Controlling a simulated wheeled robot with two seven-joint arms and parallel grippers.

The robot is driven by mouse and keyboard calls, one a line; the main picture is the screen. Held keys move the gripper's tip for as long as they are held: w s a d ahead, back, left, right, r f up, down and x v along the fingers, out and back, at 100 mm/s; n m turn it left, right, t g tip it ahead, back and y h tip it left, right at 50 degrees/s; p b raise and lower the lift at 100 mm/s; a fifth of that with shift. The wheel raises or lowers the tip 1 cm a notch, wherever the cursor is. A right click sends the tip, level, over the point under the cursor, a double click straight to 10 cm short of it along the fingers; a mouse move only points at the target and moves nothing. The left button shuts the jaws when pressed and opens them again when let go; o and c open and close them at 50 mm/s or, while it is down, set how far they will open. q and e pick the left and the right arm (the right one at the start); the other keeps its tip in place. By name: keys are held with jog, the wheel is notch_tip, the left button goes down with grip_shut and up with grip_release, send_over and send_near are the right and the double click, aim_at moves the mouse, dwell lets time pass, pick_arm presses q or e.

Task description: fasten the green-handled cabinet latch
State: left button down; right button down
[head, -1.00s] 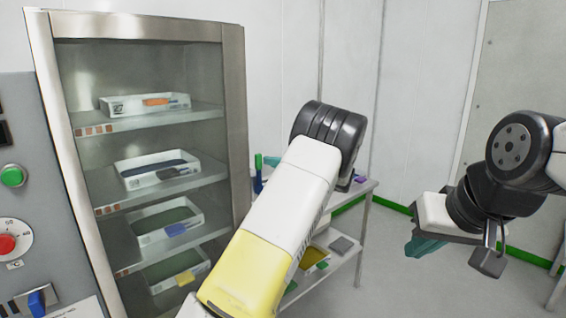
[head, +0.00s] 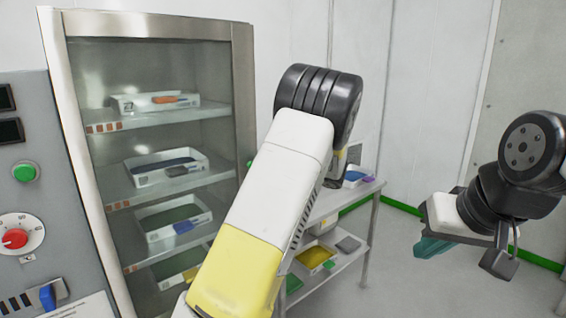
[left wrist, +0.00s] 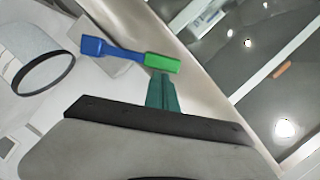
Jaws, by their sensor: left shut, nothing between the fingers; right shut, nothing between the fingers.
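The cabinet (head: 147,25) has a steel frame and a glass front, which looks closed. The latch shows in the left wrist view, with a green handle (left wrist: 162,63) at the end of a blue arm (left wrist: 105,49). The green end lies by the steel frame. In the head view only a green bit (head: 249,163) shows at the cabinet's right edge; my left arm hides the rest. My left gripper (left wrist: 162,92) is shut and empty, its teal tips right at the green handle; contact is unclear. My right gripper (head: 433,247) is shut and empty, far right.
White trays (head: 155,103) stand on shelves inside the cabinet. A control panel (head: 25,110) with a green button and red knob stands at the left. A steel cart (head: 372,187) with small items stands behind my left arm. Floor is clear at the right.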

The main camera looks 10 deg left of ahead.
pick_arm(q)
jog(key=s+a+f+n, duration=0.1)
jog(key=s+a+f+n+h, duration=0.1)
jog(key=n, duration=0.1)
jog(key=s+a+f+n+t, duration=0.1)
jog(key=s+n, duration=0.1)
jog(key=shift+s+a+f+h, duration=0.15)
jog(key=shift+f+h, duration=0.1)
jog(key=shift+h, duration=0.15)
jog(key=shift+s+a+f+n, duration=0.1)
jog(key=shift+s+f+n, duration=0.05)
jog(key=shift+f+n, duration=0.2)
jog(key=shift+s+a+f, duration=0.15)
jog(key=shift+s+f, duration=0.05)
jog(key=shift+f, duration=0.3)
jog(key=shift+s+a+f, duration=0.2)
jog(key=shift+f, duration=0.3)
jog(key=shift+s+a+f, duration=0.15)
jog(key=shift+s+f, duration=0.05)
jog(key=shift+f, duration=0.3)
jog(key=shift+s+f, duration=0.1)
jog(key=shift+f, duration=0.25)
